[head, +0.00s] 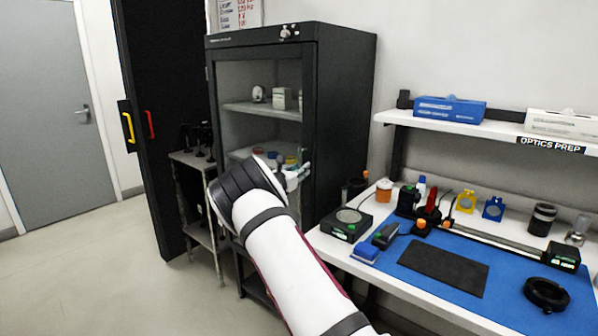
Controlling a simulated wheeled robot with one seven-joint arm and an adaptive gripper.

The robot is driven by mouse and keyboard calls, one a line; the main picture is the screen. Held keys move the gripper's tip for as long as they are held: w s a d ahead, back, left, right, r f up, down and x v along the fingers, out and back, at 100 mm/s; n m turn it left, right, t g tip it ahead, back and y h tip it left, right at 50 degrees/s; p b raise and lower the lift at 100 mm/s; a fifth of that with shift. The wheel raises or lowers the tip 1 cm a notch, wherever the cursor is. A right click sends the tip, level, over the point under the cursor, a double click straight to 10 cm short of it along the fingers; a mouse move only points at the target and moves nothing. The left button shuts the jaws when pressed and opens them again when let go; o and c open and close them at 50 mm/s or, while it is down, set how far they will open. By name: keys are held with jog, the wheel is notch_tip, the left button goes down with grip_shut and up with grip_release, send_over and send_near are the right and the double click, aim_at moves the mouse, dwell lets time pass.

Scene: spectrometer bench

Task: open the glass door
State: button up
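The dark cabinet (345,95) stands against the wall at the centre of the head view. Its glass door (238,84) faces my arm and appears shut, with shelves and small items showing through. My white arm reaches up from the bottom toward the lower right part of the door front. My gripper (297,175) shows only as a small light part beyond the dark wrist, near the door's right edge. The wrist hides most of the gripper. I cannot make out the door handle, whether the gripper touches it, or whether the fingers are open or shut.
A white bench (440,305) with a blue mat (515,280) and several optics parts lies to the right, under a wall shelf (395,117). A small metal stand (190,160) is left of the cabinet. A grey room door (40,100) is far left; the floor (90,270) there is clear.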

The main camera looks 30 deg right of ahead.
grip_shut()
jog(key=shift+a, duration=0.1)
